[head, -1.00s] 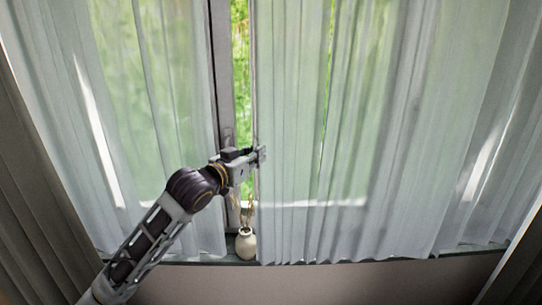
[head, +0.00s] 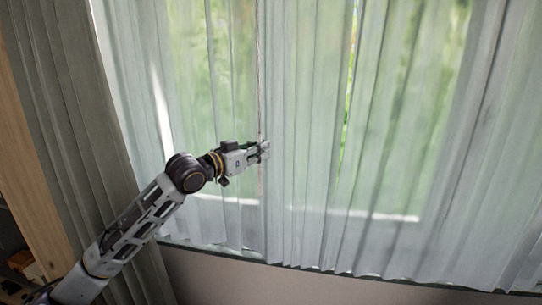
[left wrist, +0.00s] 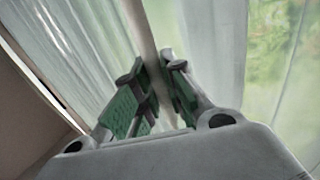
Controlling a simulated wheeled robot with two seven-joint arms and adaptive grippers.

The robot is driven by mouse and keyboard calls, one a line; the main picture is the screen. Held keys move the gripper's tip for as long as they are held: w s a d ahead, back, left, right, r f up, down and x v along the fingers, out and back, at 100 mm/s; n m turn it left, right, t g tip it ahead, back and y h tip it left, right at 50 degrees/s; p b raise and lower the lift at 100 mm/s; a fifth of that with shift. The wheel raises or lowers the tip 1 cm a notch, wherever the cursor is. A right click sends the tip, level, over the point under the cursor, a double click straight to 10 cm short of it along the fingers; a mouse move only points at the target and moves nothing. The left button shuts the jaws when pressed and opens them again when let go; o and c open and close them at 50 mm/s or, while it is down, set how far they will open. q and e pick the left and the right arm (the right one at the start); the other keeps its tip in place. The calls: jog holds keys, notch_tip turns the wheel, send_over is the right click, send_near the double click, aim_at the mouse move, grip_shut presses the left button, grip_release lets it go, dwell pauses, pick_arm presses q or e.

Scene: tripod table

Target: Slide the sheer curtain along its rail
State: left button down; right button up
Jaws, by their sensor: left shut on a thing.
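The sheer curtain (head: 310,150) hangs in pale, see-through folds across the window in the head view. Its gathered edge runs down just where my left gripper (head: 264,150) is. My left gripper is shut on that edge, and in the left wrist view the green-padded fingers (left wrist: 155,95) have a strip of the fabric between them. Another sheer panel (head: 190,110) hangs to the left of the gripper, and the two panels meet or overlap there. The rail is out of view above. My right gripper is not in view.
A dark, heavier drape (head: 75,130) hangs at the left, beside a wooden upright (head: 30,170). A narrow sill (head: 230,254) runs below the curtain hems above a plain wall (head: 240,285). Green foliage shows through the fabric.

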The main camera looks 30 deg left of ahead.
pick_arm(q)
jog(key=shift+s+a, duration=0.1)
jog(key=shift+a, duration=0.45)
jog(key=c, duration=1.7)
grip_release()
jog(key=shift+s+a, duration=0.1)
jog(key=shift+o, duration=1.1)
jog(key=shift+a, duration=0.1)
jog(key=v, duration=1.2)
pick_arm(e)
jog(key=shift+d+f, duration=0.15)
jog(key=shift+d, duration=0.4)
pick_arm(q)
jog(key=shift+s, duration=0.1)
